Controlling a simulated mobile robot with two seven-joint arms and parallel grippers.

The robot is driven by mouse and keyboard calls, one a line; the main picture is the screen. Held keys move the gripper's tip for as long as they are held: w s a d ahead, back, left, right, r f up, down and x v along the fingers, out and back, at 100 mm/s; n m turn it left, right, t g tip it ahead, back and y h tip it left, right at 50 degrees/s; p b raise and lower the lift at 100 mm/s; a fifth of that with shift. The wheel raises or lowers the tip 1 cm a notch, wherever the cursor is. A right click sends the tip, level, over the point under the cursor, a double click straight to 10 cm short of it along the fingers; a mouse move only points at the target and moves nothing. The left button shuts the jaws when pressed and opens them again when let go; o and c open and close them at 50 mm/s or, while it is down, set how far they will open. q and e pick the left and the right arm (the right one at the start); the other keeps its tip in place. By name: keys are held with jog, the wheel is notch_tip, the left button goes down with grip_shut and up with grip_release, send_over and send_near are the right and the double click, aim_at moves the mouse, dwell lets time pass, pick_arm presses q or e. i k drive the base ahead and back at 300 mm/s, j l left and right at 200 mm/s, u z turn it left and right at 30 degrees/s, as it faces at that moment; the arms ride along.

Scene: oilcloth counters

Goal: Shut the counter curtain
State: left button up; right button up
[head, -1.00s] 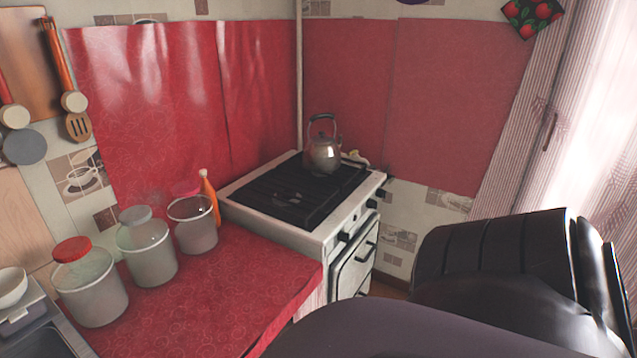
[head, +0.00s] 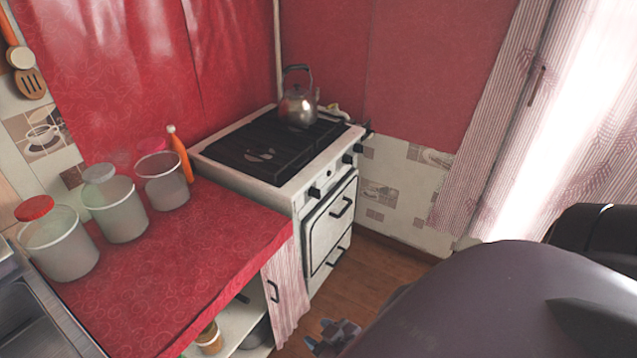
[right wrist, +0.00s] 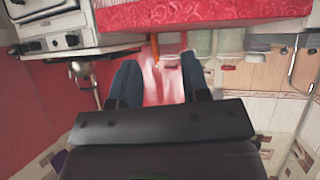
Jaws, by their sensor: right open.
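The counter curtain (head: 285,295), pink and striped with a dark handle, hangs gathered at the right end of the red-topped counter (head: 190,255). To its left the white shelf space under the counter is exposed. My right gripper (head: 333,336) shows partly at the bottom of the head view, right of the curtain and apart from it; my arm hides part of it. In the right wrist view its two dark fingers (right wrist: 160,76) are spread with nothing gripped between them. The curtain cannot be made out in that view. My left gripper is not in view.
A white stove (head: 325,225) with a kettle (head: 298,105) stands beside the counter. Several lidded jars (head: 115,208) and an orange bottle (head: 180,155) stand on the counter. A brown cup (head: 209,338) and a dark pot (head: 257,334) sit inside. Wooden floor (head: 375,275) is free before the stove.

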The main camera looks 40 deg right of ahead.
aim_at(276, 276)
jog(key=z, duration=1.05)
jog(key=i+l, duration=0.25)
jog(key=i+l+u, duration=0.1)
jog(key=l, duration=0.35)
jog(key=i+l, duration=0.1)
jog(key=l, duration=0.2)
jog(key=i+l+u, duration=0.1)
jog(key=l, duration=0.15)
jog(key=i+l, duration=0.1)
jog(key=l, duration=0.2)
jog(key=k+l+u, duration=0.15)
jog(key=l, duration=0.65)
jog(key=i, duration=0.05)
